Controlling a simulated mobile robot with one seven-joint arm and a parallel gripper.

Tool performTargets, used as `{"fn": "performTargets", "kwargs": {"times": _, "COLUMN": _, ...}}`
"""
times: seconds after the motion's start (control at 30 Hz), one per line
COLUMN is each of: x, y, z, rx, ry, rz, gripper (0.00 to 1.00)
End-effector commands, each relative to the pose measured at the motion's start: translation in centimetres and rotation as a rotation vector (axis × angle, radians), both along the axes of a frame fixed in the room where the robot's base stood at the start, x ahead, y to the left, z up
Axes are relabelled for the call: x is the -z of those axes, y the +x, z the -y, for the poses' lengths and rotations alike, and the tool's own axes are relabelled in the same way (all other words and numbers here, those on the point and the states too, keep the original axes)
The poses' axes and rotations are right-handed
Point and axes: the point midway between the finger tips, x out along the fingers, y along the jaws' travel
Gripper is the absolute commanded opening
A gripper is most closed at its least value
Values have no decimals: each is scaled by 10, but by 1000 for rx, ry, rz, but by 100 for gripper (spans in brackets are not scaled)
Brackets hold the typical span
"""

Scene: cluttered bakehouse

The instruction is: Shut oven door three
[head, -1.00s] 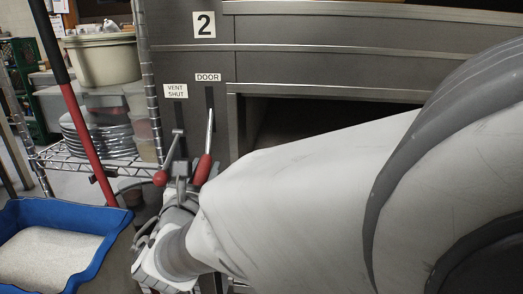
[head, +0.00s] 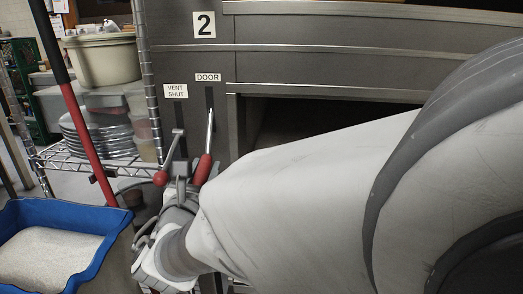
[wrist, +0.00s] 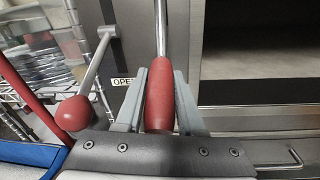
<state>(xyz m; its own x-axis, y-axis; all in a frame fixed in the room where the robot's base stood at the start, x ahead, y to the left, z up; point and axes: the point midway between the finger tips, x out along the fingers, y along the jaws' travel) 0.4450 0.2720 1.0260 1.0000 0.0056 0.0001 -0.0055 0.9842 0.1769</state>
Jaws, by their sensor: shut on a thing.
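A lever with a red grip (head: 203,169) and a steel rod stands on the oven's grey front, below a DOOR label (head: 208,77). In the wrist view its red grip (wrist: 160,95) lies between the two fingers of my gripper (wrist: 168,70), which is shut on it. In the head view my gripper (head: 184,190) is partly hidden by my arm. A dark oven opening (head: 290,125) shows to the right of the lever; it looks open in the wrist view (wrist: 265,45). I see no number three; the plate above (head: 204,25) reads 2.
Just left of the held grip is a second lever with a red ball knob (head: 160,178), under a VENT SHUT label (head: 175,91). A wire rack (head: 75,155), a red-and-black pole (head: 85,135) and a blue tub (head: 112,222) stand to the left.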

Motion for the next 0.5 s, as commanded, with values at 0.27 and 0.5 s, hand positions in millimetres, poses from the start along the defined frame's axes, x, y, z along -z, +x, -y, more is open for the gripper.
{"fn": "performTargets", "kwargs": {"times": 0.27, "x": 0, "y": 0, "z": 0, "rx": 0, "ry": 0, "rz": 1, "gripper": 0}}
{"fn": "performTargets", "kwargs": {"times": 0.5, "x": -4, "y": -1, "z": 0, "rx": 0, "ry": 1, "rz": -14, "gripper": 0}}
